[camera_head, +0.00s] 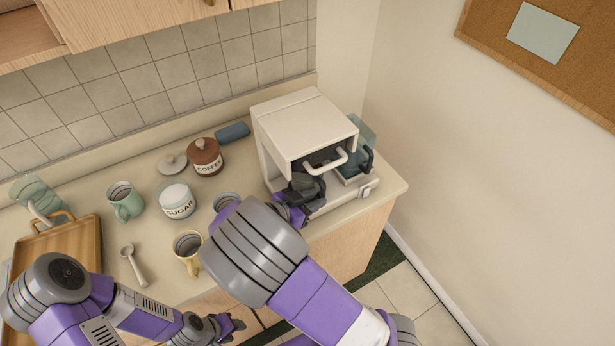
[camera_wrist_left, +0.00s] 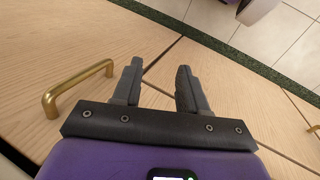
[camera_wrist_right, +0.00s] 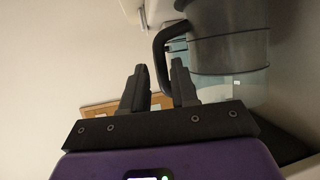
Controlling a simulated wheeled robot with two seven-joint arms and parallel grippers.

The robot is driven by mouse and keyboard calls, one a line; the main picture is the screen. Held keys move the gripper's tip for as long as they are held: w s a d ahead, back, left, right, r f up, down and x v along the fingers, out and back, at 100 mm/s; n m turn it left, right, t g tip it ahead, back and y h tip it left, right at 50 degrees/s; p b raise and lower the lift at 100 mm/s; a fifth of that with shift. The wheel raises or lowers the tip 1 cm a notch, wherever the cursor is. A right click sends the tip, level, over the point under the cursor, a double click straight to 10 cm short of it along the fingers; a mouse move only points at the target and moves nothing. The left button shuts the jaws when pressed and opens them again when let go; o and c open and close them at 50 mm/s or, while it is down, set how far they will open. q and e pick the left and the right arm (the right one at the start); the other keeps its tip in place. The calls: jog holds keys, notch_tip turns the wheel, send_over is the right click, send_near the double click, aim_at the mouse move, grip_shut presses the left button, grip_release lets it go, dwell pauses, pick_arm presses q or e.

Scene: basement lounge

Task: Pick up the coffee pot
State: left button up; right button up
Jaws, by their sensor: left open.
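The coffee pot (camera_head: 350,173) stands in the lower part of the white coffee maker. My right gripper (camera_head: 314,189) is at the front of the machine. In the right wrist view the black handle (camera_wrist_right: 159,43) shows by the fingertips of that gripper (camera_wrist_right: 158,66). Whether the fingers touch it is unclear. My left gripper (camera_head: 228,326) is low in front of the cabinet. In the left wrist view it (camera_wrist_left: 159,66) is open and empty.
The white coffee maker (camera_head: 303,127) stands at the counter's right end, near the wall. Left of it are the coffee jar (camera_head: 205,157), sugar jar (camera_head: 177,203), several mugs, a spoon (camera_head: 133,264) and a wooden tray (camera_head: 60,243). A brass cabinet handle (camera_wrist_left: 75,85) is beside my left gripper.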

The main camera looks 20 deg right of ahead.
aim_at(321, 196)
jog(key=b+x, duration=0.1)
jog(key=x, duration=0.3)
jog(key=shift+f, duration=0.25)
jog(key=shift+c, duration=0.3)
grip_shut()
jog(key=shift+w+r, duration=0.1)
dwell(0.7)
